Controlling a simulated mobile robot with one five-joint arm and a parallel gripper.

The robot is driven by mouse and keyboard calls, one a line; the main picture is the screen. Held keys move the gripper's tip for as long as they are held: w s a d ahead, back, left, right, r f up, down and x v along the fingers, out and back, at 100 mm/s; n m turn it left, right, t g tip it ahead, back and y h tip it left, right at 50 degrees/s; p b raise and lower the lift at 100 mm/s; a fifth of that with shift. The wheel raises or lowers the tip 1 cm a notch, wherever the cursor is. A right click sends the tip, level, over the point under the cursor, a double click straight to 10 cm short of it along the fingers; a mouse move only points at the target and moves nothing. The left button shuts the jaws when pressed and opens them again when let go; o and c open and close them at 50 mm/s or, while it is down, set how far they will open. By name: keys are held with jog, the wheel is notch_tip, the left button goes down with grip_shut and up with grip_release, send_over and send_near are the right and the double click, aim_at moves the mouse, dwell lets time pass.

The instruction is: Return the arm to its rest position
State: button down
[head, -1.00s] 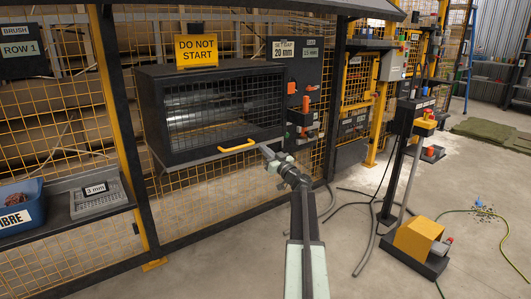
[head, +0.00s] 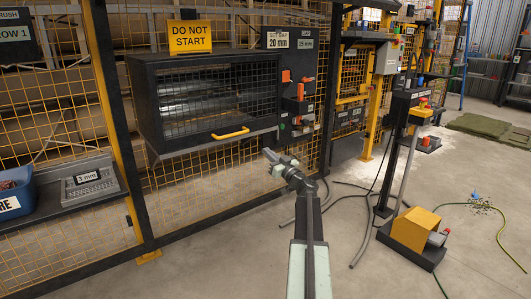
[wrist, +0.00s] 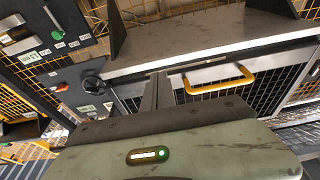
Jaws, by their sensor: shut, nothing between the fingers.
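My gripper (head: 269,155) is shut and empty. In the head view it is held out in front of the black mesh-fronted machine box, below and to the right of its yellow handle (head: 230,134), with a gap between them. In the wrist view the fingers (wrist: 157,90) point up toward the underside of the box's ledge, and the yellow handle (wrist: 220,84) shows to their right. My arm reaches up from the bottom of the head view, bent at the wrist.
A yellow "DO NOT START" sign (head: 190,37) stands on the box. A control panel (head: 290,85) is right of it. A shelf (head: 65,205) with a blue bin (head: 14,190) and a grey tray (head: 90,184) is at left. A post with a yellow pedal (head: 416,228) stands at right.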

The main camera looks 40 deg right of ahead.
jog(key=f+b, duration=0.1)
jog(key=f, duration=0.1)
jog(key=s+f+b, duration=0.1)
jog(key=f+b, duration=0.1)
jog(key=shift+a+f, duration=0.1)
jog(key=shift+f, duration=0.3)
